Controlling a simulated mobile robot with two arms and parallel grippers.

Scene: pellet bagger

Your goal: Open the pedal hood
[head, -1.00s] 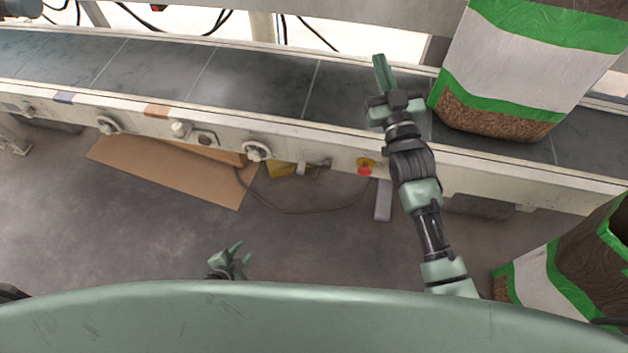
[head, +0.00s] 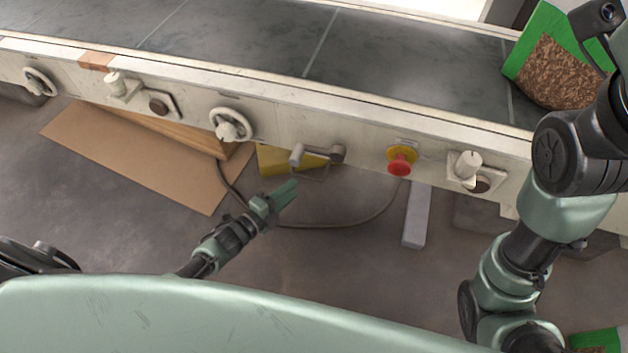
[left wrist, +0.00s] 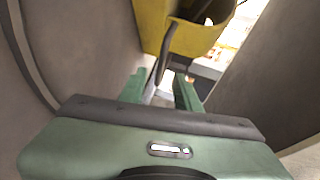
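The yellow pedal hood (head: 285,160) is low under the conveyor's front rail, partly covered by the rail and a bracket. In the left wrist view it is a yellow shell (left wrist: 190,38) with a dark opening, just ahead of my fingers. My left gripper (head: 284,192) is just in front of and below the hood in the head view. In the left wrist view its two green fingers (left wrist: 160,92) are apart with nothing clearly between them. A dark strip hangs beside the hood there; I cannot tell what it belongs to. My right gripper is outside the views.
The conveyor (head: 400,70) runs across the top. Its rail carries handwheels (head: 231,126), a grey lever (head: 318,154) and a red stop button (head: 401,163). A cable (head: 330,225) loops below. Cardboard (head: 130,155) lies at left, and a pellet bag (head: 555,75) stands at right.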

